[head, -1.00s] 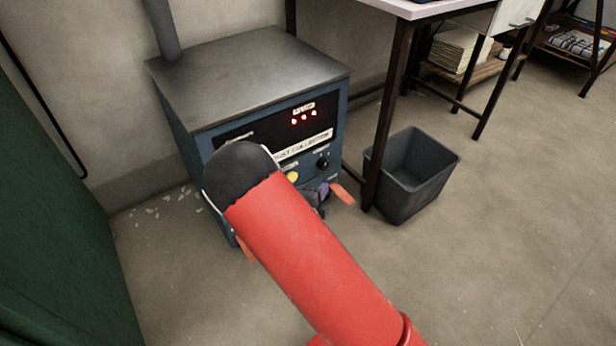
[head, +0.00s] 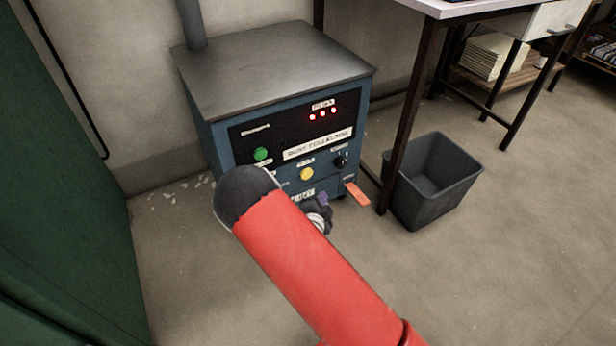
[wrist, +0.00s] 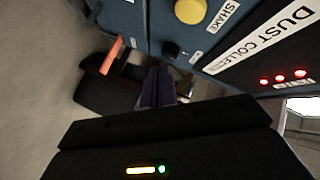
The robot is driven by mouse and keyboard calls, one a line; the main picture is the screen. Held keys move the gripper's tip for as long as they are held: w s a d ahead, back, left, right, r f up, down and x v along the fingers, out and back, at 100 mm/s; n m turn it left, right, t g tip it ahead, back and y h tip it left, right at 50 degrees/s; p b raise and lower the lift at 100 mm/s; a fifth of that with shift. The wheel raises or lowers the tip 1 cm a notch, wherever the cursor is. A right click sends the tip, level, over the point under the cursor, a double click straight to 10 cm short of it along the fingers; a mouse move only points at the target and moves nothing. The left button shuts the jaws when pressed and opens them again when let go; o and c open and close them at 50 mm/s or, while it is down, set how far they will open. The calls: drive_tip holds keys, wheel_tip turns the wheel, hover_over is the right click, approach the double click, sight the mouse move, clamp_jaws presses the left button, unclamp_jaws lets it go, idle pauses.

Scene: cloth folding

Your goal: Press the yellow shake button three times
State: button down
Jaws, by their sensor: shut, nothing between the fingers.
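The yellow shake button (head: 306,174) is on the front panel of the blue dust collector (head: 355,120). In the wrist view the button (wrist: 190,10) sits at the top edge, partly cut off, beside a "SHAKE" label (wrist: 224,17). My gripper (head: 323,203) is in front of the lower panel, below the button in the head view and partly hidden by my red arm. In the wrist view its purple fingers (wrist: 158,86) are together and empty, apart from the button in the picture. The depth gap to the panel is hard to tell.
A green button (head: 261,154), a black knob (head: 340,160) and three red lights (head: 322,114) are on the panel. An orange piece (head: 357,193) sticks out at lower right. A grey bin (head: 433,185) and a desk leg (head: 402,130) stand at right. Floor in front is clear.

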sight(310, 175)
drive_tip(key=w+a+b, duration=0.1)
drive_tip(key=w+a, duration=0.2)
drive_tip(key=w, duration=0.2)
drive_tip(key=shift+w+a, duration=0.3)
drive_tip(key=shift+a, duration=0.05)
idle(1.8)
drive_tip(key=shift+w+a, duration=0.25)
drive_tip(key=shift+w, duration=0.1)
drive_tip(key=shift+w+a, duration=0.4)
drive_tip(key=shift+w, duration=0.25)
idle(0.9)
idle(0.4)
drive_tip(key=shift+s+d+p, duration=0.3)
drive_tip(key=shift+s+d, duration=0.05)
drive_tip(key=shift+s, duration=0.2)
drive_tip(key=shift+s+d+p, duration=0.25)
drive_tip(key=shift+s+d, duration=0.05)
drive_tip(key=shift+s, duration=0.2)
drive_tip(key=shift+s+d+p, duration=0.6)
drive_tip(key=shift+s+d, duration=0.1)
drive_tip(key=shift+s, duration=0.35)
drive_tip(key=shift+s+d+p, duration=0.6)
drive_tip(key=shift+s+d, duration=0.1)
drive_tip(key=shift+s, duration=0.3)
